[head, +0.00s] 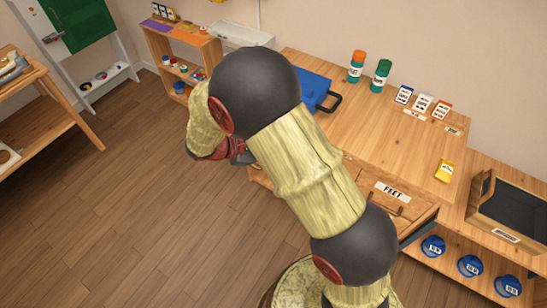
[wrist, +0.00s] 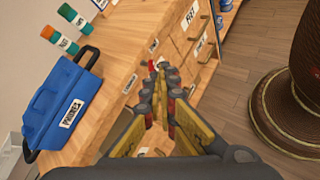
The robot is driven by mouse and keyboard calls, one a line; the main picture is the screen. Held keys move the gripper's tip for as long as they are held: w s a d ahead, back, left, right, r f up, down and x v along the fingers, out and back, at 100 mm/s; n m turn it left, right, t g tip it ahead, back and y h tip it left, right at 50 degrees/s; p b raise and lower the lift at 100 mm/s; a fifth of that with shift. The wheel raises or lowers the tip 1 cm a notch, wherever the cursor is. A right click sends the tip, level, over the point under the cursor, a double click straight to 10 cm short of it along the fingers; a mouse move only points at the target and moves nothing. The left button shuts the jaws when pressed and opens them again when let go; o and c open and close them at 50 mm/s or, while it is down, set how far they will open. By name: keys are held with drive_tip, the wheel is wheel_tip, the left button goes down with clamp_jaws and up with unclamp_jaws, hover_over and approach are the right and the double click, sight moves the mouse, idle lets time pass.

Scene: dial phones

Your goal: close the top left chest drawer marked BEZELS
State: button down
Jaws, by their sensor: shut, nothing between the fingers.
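The wooden chest (head: 345,115) stands right of centre in the head view, with my arm across its front. My gripper (head: 243,157) is at the chest's left front; in the wrist view its fingers (wrist: 161,72) are together and empty, close to the chest front. A small pale label (wrist: 131,84) is on the front left of the fingers, too small to read. The BEZELS drawer cannot be made out for certain; my arm and fingers hide much of that area. Wood with pale marks (wrist: 152,152) shows below the fingers, possibly part of a drawer.
A drawer marked FEET (head: 393,192) is on the chest's right side. On top are a blue case (head: 314,90), an orange-capped bottle (head: 356,67), a green one (head: 381,76), cards (head: 422,104) and a yellow packet (head: 445,170). Open floor (head: 120,210) lies left.

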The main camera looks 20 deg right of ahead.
drive_tip(key=w+a+f+n+t+h+p, duration=0.1)
drive_tip(key=w+a+f+n+t, duration=0.2)
drive_tip(key=f, duration=0.5)
drive_tip(key=a+f+n+t+h+p, duration=0.1)
drive_tip(key=a+f+n+t, duration=0.1)
drive_tip(key=f+n+t, duration=0.35)
drive_tip(key=w+a+f+n+t+h+p, duration=0.1)
drive_tip(key=w+a+f+n+t, duration=0.15)
drive_tip(key=f+n, duration=0.45)
drive_tip(key=w+d+f+m+b, duration=0.2)
drive_tip(key=w+d, duration=0.5)
drive_tip(key=d, duration=0.3)
drive_tip(key=shift+w+d+b, duration=0.15)
drive_tip(key=shift+w+b, duration=0.1)
drive_tip(key=shift+b, duration=0.05)
drive_tip(key=b+x, duration=0.2)
drive_tip(key=x, duration=0.7)
drive_tip(key=shift+f, duration=0.1)
